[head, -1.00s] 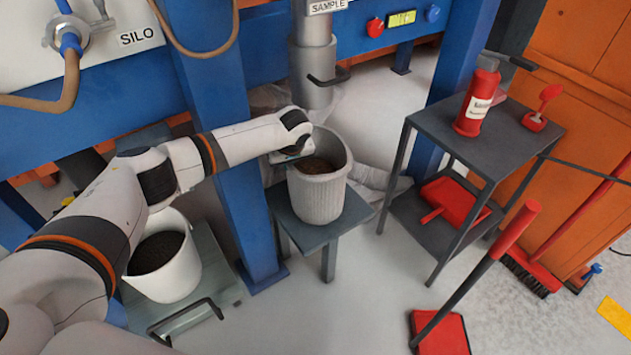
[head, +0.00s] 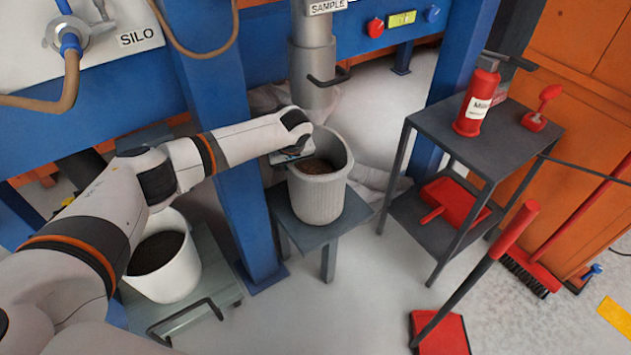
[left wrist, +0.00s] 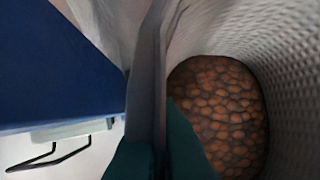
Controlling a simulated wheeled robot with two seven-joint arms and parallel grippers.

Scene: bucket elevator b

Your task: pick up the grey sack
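The grey sack (head: 322,196) is a woven, open-topped bag with brown pellets inside. It stands upright on a small grey stool (head: 340,225) under the sample spout. My left gripper (head: 290,155) is at the left side of its rim. In the left wrist view, the two teal fingertips (left wrist: 158,150) lie close together, one on each side of the sack's wall (left wrist: 155,80), and pinch it. The brown pellets (left wrist: 218,110) show inside the sack. In the head view the fingertips are mostly hidden. My right gripper is not in view.
The sample spout (head: 313,70) hangs just above the sack. A blue post (head: 222,140) stands to the left, beside my forearm. A white bucket (head: 165,265) is on a platform lower left. A grey cart (head: 455,130) with red items stands right.

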